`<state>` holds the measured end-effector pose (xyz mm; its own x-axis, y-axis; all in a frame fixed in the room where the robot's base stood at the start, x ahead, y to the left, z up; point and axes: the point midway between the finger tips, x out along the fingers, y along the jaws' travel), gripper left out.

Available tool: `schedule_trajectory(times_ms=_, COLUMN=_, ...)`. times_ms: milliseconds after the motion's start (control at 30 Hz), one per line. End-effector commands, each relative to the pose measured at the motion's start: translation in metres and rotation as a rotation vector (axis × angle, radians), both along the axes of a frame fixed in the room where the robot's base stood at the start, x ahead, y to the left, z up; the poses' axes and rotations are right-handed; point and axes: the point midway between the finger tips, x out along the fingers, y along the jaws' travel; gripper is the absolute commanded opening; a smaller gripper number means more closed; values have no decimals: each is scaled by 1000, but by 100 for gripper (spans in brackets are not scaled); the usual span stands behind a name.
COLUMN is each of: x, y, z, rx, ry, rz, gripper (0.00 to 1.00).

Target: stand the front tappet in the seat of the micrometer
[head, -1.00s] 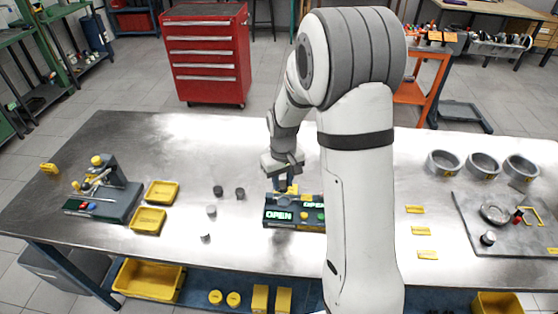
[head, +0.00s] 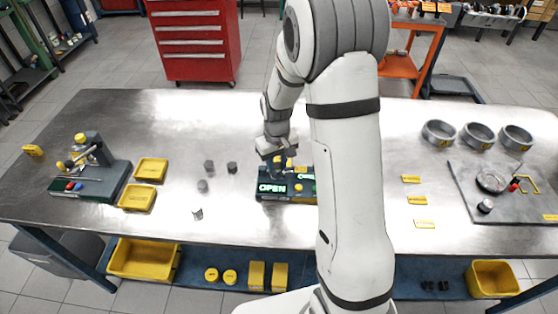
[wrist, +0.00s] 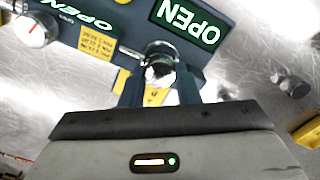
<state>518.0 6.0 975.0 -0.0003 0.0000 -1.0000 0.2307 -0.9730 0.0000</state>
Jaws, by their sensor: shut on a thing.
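My gripper (head: 281,172) is at the dark unit with green OPEN displays (head: 272,198). In the wrist view its fingers (wrist: 159,88) are shut on a small shiny cylindrical part (wrist: 160,56) at that unit's edge; I cannot tell whether it is a tappet or whether it touches the unit. Several small dark cylinders, apparently tappets, stand on the table left of the unit; the frontmost is one grey cylinder (head: 197,214). A grey bench device (head: 118,181) with a post, rod and yellow knob stands at left and may be the micrometer; its seat is unclear.
Two yellow trays (head: 138,198) lie beside the left device. Three grey rings (head: 438,134) and a grey plate (head: 462,190) with small parts are at right. Yellow labels (head: 417,200) lie between. Bare table lies in front of the cylinders. My arm hides part of the table.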

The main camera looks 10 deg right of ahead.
Motion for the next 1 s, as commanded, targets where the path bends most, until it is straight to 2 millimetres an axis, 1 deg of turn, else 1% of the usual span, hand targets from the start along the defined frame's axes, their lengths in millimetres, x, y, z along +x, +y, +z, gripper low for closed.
schedule_trajectory(times_ms=33, x=0, y=0, z=-6, rx=0, ry=0, rz=0, gripper=7)
schedule_trajectory(times_ms=133, x=0, y=0, z=-10, rx=0, ry=0, rz=1, gripper=7)
schedule_trajectory(times_ms=467, x=0, y=1, z=-11, rx=0, ry=0, rz=1, gripper=7)
schedule_trajectory(times_ms=500, x=0, y=1, z=-11, rx=0, ry=0, rz=1, gripper=30)
schedule_trajectory(times_ms=800, x=0, y=1, z=-11, rx=0, ry=0, rz=2, gripper=54)
schedule_trajectory(times_ms=1000, x=0, y=2, z=-11, rx=1, ry=0, rz=2, gripper=54)
